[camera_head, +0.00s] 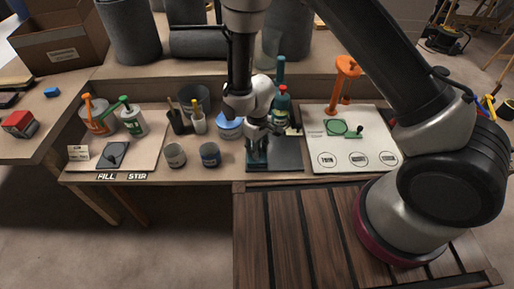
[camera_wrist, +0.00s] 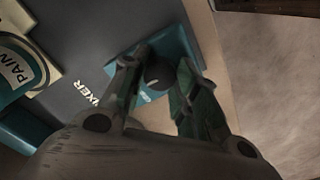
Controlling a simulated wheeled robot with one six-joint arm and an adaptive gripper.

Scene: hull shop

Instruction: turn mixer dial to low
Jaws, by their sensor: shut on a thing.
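The mixer (camera_head: 288,154) has a dark grey base plate and teal parts, and stands at the front edge of the bench. Its MIXER lettering shows in the wrist view on the grey base (camera_wrist: 88,72). The dial (camera_wrist: 157,74) is a small dark round knob with a light mark, on a teal block (camera_wrist: 180,42). My gripper (camera_wrist: 161,72) points down with its fingers on either side of the dial, shut on it. In the head view my gripper (camera_head: 257,150) hides the dial. I cannot read any dial settings.
Small jars (camera_head: 209,154), pump bottles (camera_head: 132,120) and a red-capped bottle (camera_head: 281,104) stand nearby. A white board (camera_head: 345,145) with an orange stand (camera_head: 344,80) lies to the right.

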